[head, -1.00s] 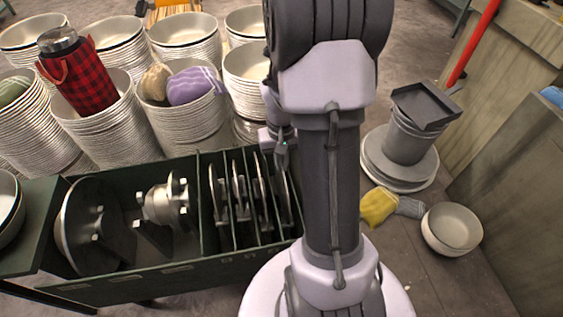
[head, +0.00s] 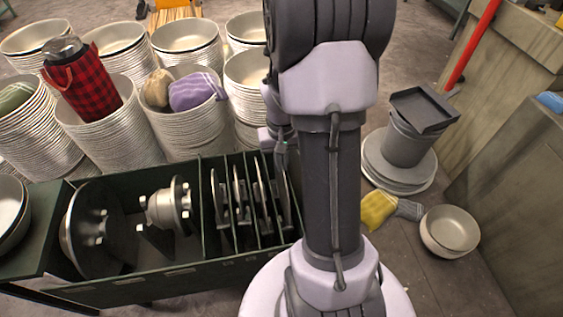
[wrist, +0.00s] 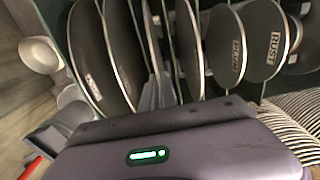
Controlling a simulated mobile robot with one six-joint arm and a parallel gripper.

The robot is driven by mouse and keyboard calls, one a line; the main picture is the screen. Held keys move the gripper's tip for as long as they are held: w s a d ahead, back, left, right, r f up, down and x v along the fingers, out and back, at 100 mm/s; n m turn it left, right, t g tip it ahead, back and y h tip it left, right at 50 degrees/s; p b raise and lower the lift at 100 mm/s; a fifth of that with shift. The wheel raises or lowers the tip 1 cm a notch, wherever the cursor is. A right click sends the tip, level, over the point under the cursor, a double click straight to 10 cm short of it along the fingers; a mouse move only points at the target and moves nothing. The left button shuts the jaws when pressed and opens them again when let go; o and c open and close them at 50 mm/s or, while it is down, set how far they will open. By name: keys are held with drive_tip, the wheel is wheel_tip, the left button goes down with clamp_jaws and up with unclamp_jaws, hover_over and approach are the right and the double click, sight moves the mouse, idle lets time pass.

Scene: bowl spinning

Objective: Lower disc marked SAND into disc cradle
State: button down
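My gripper (head: 281,148) is at the right end of the dark green rack (head: 180,272). A thin round disc (head: 285,195) hangs edge-on just below it, in or over the rightmost slot. In the wrist view my fingers (wrist: 158,92) are close together and appear shut on a disc edge (wrist: 152,45). No SAND marking is readable; the held disc's face is turned away. Dark discs marked PLUM (wrist: 237,60) and RUST (wrist: 276,48) stand to one side in the wrist view. On the other side, a disc (wrist: 88,55) has a label too slanted to read.
Stacks of bowls (head: 187,110) stand close behind the rack, one holding a red plaid bottle cover (head: 88,85). A yellow cloth (head: 377,208) and bowls (head: 450,230) lie on the floor at right.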

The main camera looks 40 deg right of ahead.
drive_tip(key=shift+r, duration=0.15)
drive_tip(key=shift+r+p, duration=2.1)
drive_tip(key=shift+r, duration=0.4)
